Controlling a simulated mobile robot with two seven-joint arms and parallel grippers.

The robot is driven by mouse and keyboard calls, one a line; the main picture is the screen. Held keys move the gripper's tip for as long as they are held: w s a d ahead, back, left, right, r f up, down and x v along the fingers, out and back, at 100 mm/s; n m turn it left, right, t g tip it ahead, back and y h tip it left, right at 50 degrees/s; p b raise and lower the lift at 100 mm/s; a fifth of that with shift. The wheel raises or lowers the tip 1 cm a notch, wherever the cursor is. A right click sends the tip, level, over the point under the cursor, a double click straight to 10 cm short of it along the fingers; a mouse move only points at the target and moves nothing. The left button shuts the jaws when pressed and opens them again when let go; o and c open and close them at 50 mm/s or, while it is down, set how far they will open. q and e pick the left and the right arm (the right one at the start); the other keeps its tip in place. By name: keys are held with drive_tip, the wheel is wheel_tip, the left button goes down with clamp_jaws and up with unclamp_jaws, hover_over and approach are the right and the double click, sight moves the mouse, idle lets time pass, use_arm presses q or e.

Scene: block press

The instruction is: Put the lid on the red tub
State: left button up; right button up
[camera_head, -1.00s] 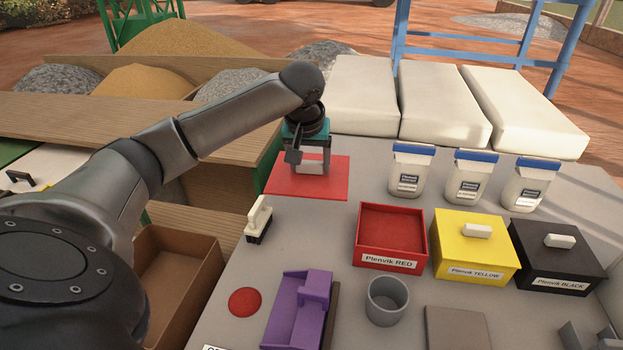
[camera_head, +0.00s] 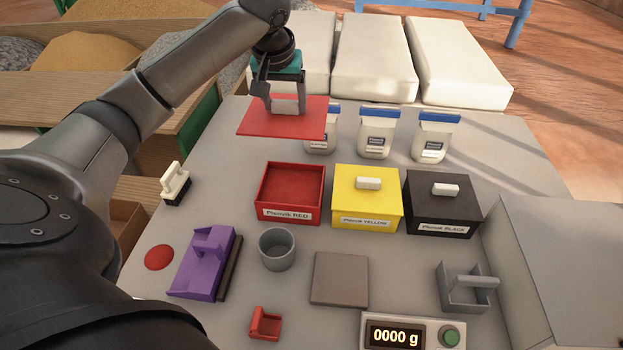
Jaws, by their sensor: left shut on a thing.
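The red tub (camera_head: 291,206), labelled "Plenvik RED", stands open on the grey table, left of the yellow tub (camera_head: 367,204) and the black tub (camera_head: 441,212), which both have lids on. The flat red lid (camera_head: 262,124) is above the table, behind the red tub and apart from it. It partly covers the leftmost white jar. My right gripper is not in view.
White jars with blue tops (camera_head: 376,137) stand behind the tubs. In front are a purple holder (camera_head: 205,265), a grey cup (camera_head: 277,249), a brown-grey plate (camera_head: 340,278), a scale reading 0000 g (camera_head: 413,333) and a small red scoop (camera_head: 265,323). A white-handled brush (camera_head: 175,183) stands at left.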

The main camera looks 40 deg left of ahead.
use_arm(q)
drive_tip(key=shift+d+f, duration=0.1)
wheel_tip(320, 180, down, 20)
drive_tip(key=b, duration=0.4)
drive_tip(key=shift+r, duration=0.2)
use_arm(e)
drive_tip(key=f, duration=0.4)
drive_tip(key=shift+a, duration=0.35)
use_arm(q)
drive_tip(key=shift+f, duration=0.15)
drive_tip(key=o, duration=1.4)
